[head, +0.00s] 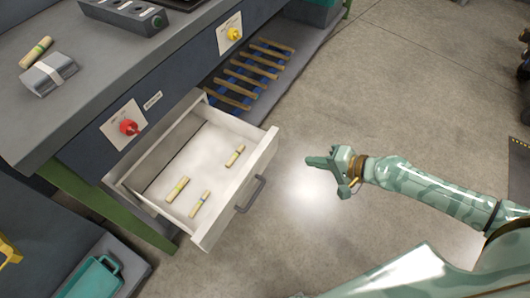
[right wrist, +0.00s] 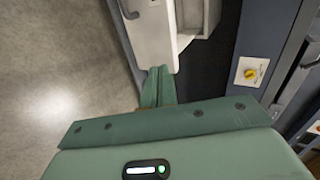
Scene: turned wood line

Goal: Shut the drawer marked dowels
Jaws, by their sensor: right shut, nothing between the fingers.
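The white drawer (head: 262,160) stands pulled out from under the dark workbench in the head view. Several short wooden dowels, including one at the left (head: 177,189) and one at the right (head: 235,155), lie in it. Its dark bar handle (head: 250,194) is on the front panel. A small label (head: 153,100) is above the drawer, too small to read. My right gripper (head: 310,161) is shut and empty, right of the drawer front and apart from it. In the right wrist view its fingers (right wrist: 158,88) point toward the drawer (right wrist: 152,35). My left gripper is out of view.
A red knob (head: 128,127) and a yellow knob (head: 235,34) are on the bench front. A slatted rack (head: 255,73) is under the bench, beyond the drawer. A teal bin (head: 95,280) is at lower left.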

